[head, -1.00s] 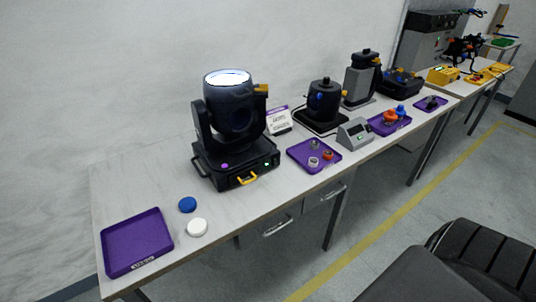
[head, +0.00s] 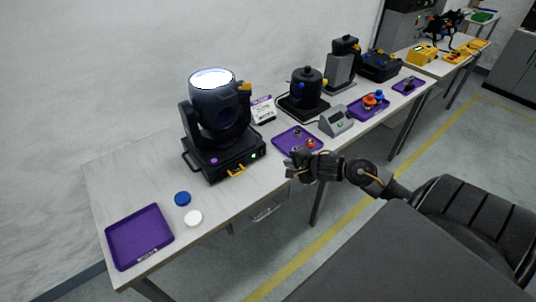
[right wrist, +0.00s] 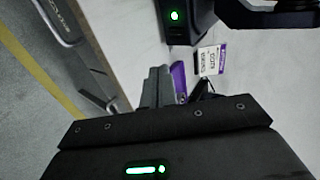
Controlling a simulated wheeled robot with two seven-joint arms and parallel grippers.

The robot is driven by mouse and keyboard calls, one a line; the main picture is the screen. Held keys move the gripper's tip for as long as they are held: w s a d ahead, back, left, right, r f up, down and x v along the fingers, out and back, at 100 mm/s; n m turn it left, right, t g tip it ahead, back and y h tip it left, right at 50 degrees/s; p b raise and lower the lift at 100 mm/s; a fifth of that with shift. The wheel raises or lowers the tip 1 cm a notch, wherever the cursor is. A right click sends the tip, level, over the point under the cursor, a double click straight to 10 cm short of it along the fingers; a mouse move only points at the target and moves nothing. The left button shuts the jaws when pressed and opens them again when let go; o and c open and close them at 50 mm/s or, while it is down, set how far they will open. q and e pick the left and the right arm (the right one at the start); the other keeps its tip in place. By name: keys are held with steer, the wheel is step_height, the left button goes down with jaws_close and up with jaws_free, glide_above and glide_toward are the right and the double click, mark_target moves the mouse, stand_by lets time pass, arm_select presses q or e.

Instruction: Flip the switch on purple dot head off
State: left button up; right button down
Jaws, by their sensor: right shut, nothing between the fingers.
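The purple dot head is a black moving-head light (head: 212,122) on the left part of the table, its top lens glowing white. A purple dot (head: 214,160) marks its base front. A small green-lit spot (head: 254,155), which may be the switch, is at the base's right end; in the right wrist view a green light (right wrist: 174,15) shows on a black housing. My right gripper (head: 290,168) is shut and empty, at the table's front edge, right of the base and apart from it. Its fingers (right wrist: 158,88) show in the right wrist view. My left gripper is out of view.
A purple tray (head: 282,142) with small knobs lies right of the light, behind my gripper. A label card (head: 263,110), a grey box (head: 336,121) and another black device (head: 305,88) stand beyond. Blue (head: 182,198) and white (head: 193,218) caps and an empty purple tray (head: 139,238) lie left.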

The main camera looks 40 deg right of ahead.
mark_target(262, 152)
steer(key=b+x, duration=0.1)
steer(key=x, duration=0.9)
steer(key=shift+w, duration=1.3)
steer(key=shift+w+f, duration=0.25)
steer(key=shift+w, duration=0.45)
